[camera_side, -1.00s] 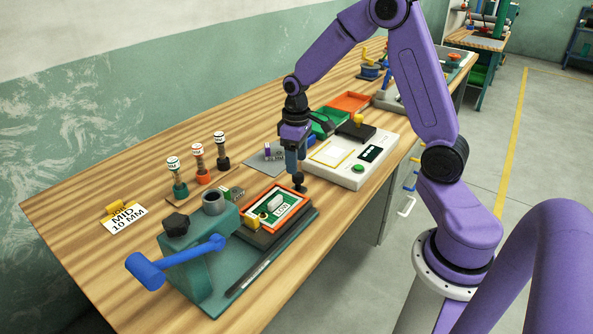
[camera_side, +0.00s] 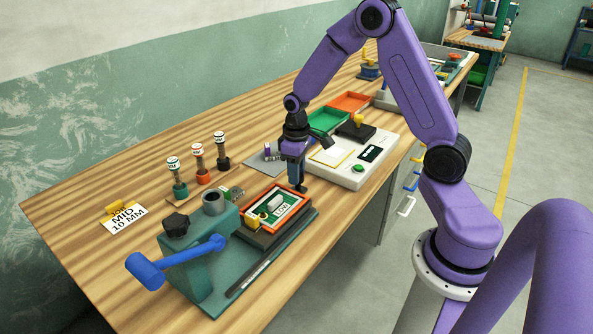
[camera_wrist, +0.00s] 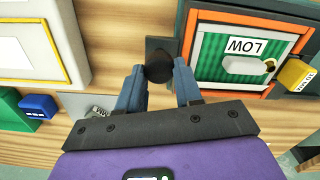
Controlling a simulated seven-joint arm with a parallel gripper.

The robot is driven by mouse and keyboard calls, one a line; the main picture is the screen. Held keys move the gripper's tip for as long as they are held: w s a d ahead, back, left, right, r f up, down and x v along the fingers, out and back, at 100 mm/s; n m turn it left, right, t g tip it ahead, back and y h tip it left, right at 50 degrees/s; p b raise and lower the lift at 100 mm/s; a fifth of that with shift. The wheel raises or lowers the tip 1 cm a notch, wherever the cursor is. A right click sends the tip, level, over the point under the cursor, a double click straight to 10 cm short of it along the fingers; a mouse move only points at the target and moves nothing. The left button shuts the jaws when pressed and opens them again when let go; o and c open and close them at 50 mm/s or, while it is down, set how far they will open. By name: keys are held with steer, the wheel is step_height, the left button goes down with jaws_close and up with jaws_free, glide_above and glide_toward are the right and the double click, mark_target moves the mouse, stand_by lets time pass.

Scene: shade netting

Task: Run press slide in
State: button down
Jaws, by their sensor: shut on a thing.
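The teal press (camera_side: 200,255) stands at the near end of the bench, with a blue lever (camera_side: 178,259) and an empty-looking grey socket (camera_side: 214,203) on top. Its dark slide (camera_side: 277,241) lies on the rails outside the press, bearing an orange-framed green netting piece marked LOW (camera_side: 290,200). My gripper (camera_wrist: 160,78) points down at the slide's far end. Its fingers are shut on the black round slide knob (camera_wrist: 162,66); in the side view my gripper (camera_side: 298,187) hides this knob.
Several capped dies (camera_side: 197,160) stand in a wooden rack behind the press. A MID 10 MM card (camera_side: 125,217) lies to its left. A white device with a green button (camera_side: 358,169) is close right of my gripper. Green (camera_side: 327,119) and orange trays (camera_side: 349,102) stand farther back.

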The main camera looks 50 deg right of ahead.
steer(key=a, duration=1.2)
steer(key=shift+a, duration=0.35)
steer(key=c, duration=0.8)
jaws_free()
steer(key=shift+o, duration=0.2)
steer(key=shift+d+r, duration=0.1)
steer(key=shift+r, duration=0.15)
step_height(320, 180, up, 17)
